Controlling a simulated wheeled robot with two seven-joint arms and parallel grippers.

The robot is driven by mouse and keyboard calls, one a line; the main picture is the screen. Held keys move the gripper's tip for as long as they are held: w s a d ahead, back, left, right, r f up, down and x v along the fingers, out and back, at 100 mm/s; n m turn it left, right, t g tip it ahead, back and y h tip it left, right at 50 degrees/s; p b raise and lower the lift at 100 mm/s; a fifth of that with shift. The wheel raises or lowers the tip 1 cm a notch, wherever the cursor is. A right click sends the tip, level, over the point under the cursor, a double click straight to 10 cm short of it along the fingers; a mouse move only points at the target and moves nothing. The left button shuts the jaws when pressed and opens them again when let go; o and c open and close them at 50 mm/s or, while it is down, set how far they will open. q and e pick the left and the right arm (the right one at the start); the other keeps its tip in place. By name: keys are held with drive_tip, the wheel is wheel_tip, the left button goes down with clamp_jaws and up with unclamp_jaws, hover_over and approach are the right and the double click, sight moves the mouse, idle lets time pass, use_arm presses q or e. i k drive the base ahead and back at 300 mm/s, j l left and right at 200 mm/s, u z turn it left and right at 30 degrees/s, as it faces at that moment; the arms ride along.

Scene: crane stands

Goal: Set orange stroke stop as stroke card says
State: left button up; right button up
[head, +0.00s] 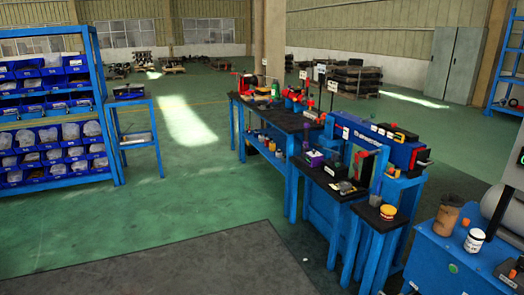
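A blue machine (372,142) with white lettering stands on the blue bench at right of centre. Small orange and red parts show on and around it, but I cannot tell which one is the orange stroke stop. Small white cards on posts, one of them a white card (332,86), rise behind the machine. Their writing is too small to read, and I cannot tell which is the stroke card. Neither of my grippers is in view.
Blue shelving with bins (52,120) stands at left beside a small blue stand (135,135). A dark-topped bench (275,115) joins the machine area. The green floor (190,190) is clear.

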sight(323, 117)
drive_tip(key=i, duration=1.5)
drive_tip(key=i+j+z, duration=0.1)
drive_tip(key=i+z, duration=0.2)
drive_tip(key=i, duration=0.25)
drive_tip(key=i+j+z, duration=0.25)
drive_tip(key=i, duration=0.3)
drive_tip(key=i+j+z, duration=0.3)
drive_tip(key=i, duration=0.2)
